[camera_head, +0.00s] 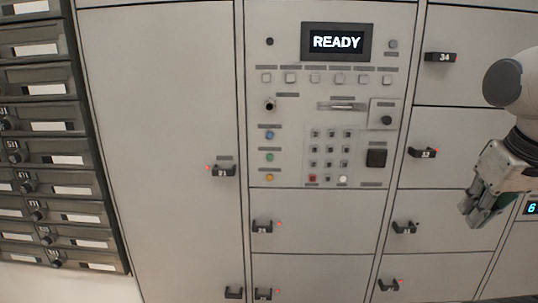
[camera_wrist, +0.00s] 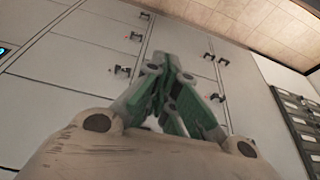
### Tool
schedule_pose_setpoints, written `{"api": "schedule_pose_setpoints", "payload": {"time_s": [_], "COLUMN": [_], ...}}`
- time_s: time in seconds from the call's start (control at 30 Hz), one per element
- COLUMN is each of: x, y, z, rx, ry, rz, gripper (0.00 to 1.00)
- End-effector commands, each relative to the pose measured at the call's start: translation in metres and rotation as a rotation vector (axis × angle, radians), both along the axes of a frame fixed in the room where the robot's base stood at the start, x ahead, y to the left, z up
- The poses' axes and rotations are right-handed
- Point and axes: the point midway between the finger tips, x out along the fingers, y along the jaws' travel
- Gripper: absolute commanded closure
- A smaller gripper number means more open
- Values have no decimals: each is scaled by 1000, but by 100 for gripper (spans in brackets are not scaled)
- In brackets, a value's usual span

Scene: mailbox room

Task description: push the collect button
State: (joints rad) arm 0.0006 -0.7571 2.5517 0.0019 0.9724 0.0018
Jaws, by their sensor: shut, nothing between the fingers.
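The control panel (camera_head: 330,110) is in the upper middle of the head view, with a display (camera_head: 336,42) reading READY. It bears a blue button (camera_head: 269,135), a green button (camera_head: 269,157), an orange button (camera_head: 269,177), a keypad (camera_head: 329,148) with a red key and a white key at its bottom, and a row of square buttons. The labels are too small to read, so I cannot tell which is the collect button. My gripper (camera_head: 478,218) is shut and empty, well right of the panel, pointing down-left. Its closed green fingers (camera_wrist: 172,65) show in the wrist view.
Grey locker doors with black handles surround the panel, including a tall door (camera_head: 160,120) on its left and a handle marked 34 (camera_head: 440,57) on its right. Dark mailboxes (camera_head: 45,130) line the far left. The space before the panel looks clear.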

Motion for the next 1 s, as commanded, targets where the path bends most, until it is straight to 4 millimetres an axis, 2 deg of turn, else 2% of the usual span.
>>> {"api": "schedule_pose_setpoints", "payload": {"time_s": [0.3,0.37,0.47,0.57,0.6,0.67,0.8,0.9,1.0], "x": [4,13,45,93,114,143,200,226,240], "y": [2,7,25,59,77,108,189,247,297], "z": [0,-1,-2,-5,-7,-11,-23,-34,-45], "rx": [2,9,31,69,90,121,200,253,298], "ry": [-5,-18,-61,-135,-172,-224,-348,-432,-503], "rz": [7,22,69,138,167,210,296,344,380], "gripper": [100,100,100,100,100,100,100,100,100]}}
